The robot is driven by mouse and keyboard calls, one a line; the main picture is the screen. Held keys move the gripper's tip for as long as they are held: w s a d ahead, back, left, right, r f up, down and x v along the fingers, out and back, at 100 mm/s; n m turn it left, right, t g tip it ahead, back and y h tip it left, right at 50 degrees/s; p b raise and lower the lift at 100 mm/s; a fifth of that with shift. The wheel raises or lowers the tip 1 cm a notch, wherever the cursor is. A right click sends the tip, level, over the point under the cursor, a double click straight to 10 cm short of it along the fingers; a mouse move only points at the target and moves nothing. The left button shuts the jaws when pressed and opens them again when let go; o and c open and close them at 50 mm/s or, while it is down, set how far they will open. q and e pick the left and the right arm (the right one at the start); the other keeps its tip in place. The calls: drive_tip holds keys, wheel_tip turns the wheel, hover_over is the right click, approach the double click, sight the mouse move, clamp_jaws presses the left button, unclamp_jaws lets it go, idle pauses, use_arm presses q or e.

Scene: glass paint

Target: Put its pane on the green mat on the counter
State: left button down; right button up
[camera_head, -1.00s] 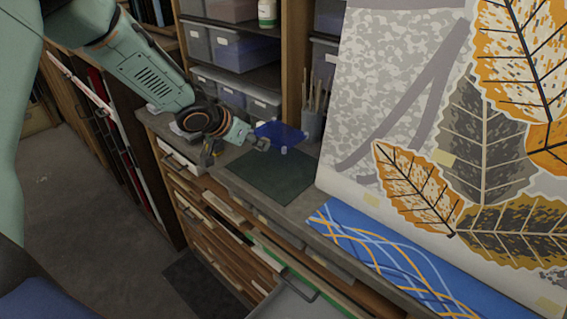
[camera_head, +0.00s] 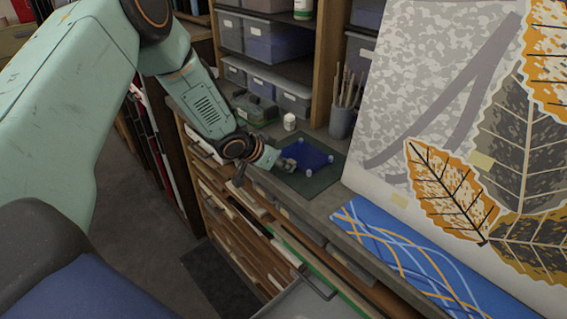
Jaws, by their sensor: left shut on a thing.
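The green mat (camera_head: 322,186) lies flat on the grey counter (camera_head: 352,208). A dark blue pane (camera_head: 308,155) with small pale knobs at its corners is over the mat, its far part near the mat's back edge. My left gripper (camera_head: 285,163) is shut on the pane's left edge. I cannot tell whether the pane touches the mat or is just above it. My right gripper is not in view.
A brush pot (camera_head: 341,121), a small white jar (camera_head: 290,121) and a green-based box (camera_head: 256,110) stand behind the mat. A large leaf-patterned sheet (camera_head: 440,150) rises at the right. An open drawer (camera_head: 300,300) juts out below the counter.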

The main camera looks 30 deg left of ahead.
use_arm(q)
drive_tip(key=shift+r, duration=0.15)
drive_tip(key=shift+w+d+f, duration=0.1)
drive_tip(key=shift+w+f, duration=0.05)
drive_tip(key=shift+f, duration=0.2)
drive_tip(key=c, duration=1.5)
unclamp_jaws()
drive_tip(key=shift+w, duration=0.1)
drive_tip(key=o, duration=0.4)
drive_tip(key=shift+s+r, duration=0.1)
drive_tip(key=shift+s, duration=0.1)
drive_tip(key=shift+c, duration=0.2)
